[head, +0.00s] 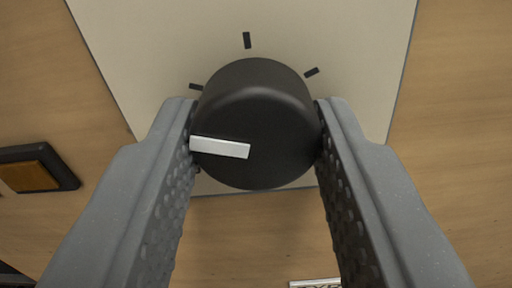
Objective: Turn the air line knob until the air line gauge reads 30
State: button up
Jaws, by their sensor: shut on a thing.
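The air line knob (270,130) is a round black knob with a white pointer bar (220,147) on its face. The pointer points left and slightly up in the head view. The knob sits in front of a cream panel (330,35) that has short black tick marks around the knob. My gripper (257,130) is shut on the knob, with one grey finger touching its left side and the other its right side. The air line gauge is not in view, so its reading cannot be told.
A wooden surface (460,130) surrounds the cream panel. A dark-framed item with a brown-orange middle (34,175) is at the left edge. Part of a light label with lettering (315,284) shows at the bottom, cut off and unreadable.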

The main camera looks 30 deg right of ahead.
jog(key=o, duration=1)
jog(key=shift+s, duration=0.1)
jog(key=b+v, duration=0.3)
jog(key=v, duration=1)
jog(key=shift+s+a, duration=0.2)
jog(key=shift+a, duration=0.05)
